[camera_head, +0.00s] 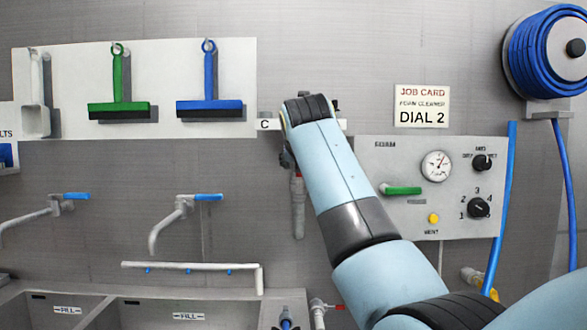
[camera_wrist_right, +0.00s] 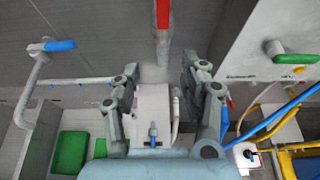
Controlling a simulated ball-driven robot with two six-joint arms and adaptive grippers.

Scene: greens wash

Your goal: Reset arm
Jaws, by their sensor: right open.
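My right arm reaches up from the lower right in the head view, and its far end is in front of the wall near the label C (camera_head: 265,125). My right gripper (camera_wrist_right: 160,72) shows in the right wrist view with its two grey fingers spread and nothing between them. A red-striped part (camera_wrist_right: 163,14) is beyond the fingers in the wrist view. My left gripper is in neither view.
A foam panel (camera_head: 375,165) with gauge, knobs and green lever (camera_head: 403,190) is right of the arm. A blue hose reel (camera_head: 530,50) hangs at the upper right. Green (camera_head: 118,107) and blue (camera_head: 209,106) squeegees hang left. Taps stand over the sinks (camera_head: 100,305).

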